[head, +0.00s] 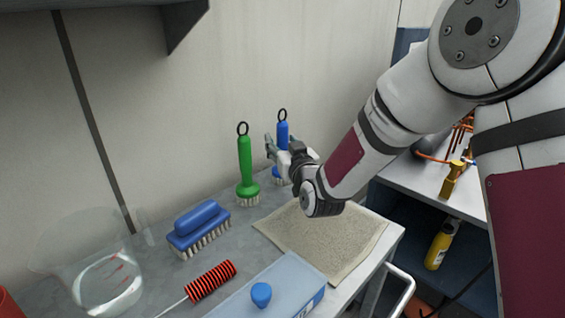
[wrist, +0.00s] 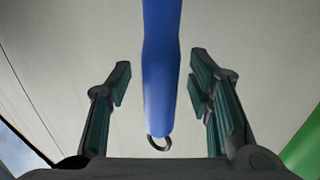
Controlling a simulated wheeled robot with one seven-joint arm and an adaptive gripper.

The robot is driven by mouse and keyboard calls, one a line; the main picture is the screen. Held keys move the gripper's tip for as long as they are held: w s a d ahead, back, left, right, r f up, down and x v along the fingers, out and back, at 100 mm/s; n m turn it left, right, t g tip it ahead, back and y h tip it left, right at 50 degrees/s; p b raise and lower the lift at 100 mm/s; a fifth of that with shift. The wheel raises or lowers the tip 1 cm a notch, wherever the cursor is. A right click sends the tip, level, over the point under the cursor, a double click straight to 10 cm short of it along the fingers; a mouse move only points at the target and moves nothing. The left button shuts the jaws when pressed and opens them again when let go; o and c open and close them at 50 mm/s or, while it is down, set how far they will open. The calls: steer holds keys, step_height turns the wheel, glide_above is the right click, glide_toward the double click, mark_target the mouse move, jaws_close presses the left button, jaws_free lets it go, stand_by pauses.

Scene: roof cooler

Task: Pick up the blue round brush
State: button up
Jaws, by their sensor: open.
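The blue round brush (head: 281,132) stands upright, bristles down, near the wall at the back of the worktop. A black ring tops its handle. My gripper (head: 279,146) is at the height of the handle, and partly hides the brush in the head view. In the wrist view, the blue handle (wrist: 161,65) lies between the two open fingers of my gripper (wrist: 160,95), with a visible gap on both sides. The handle's ring end points toward the palm. The brush head is outside the wrist view.
A green round brush (head: 245,165) stands just left, its edge (wrist: 304,150) showing in the wrist view. A blue block brush (head: 198,228), a red-black bristled brush (head: 211,281), a clear beaker (head: 105,270), a beige cloth (head: 325,240) and a blue-lidded box (head: 268,280) are on the worktop.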

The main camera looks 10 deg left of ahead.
jaws_close()
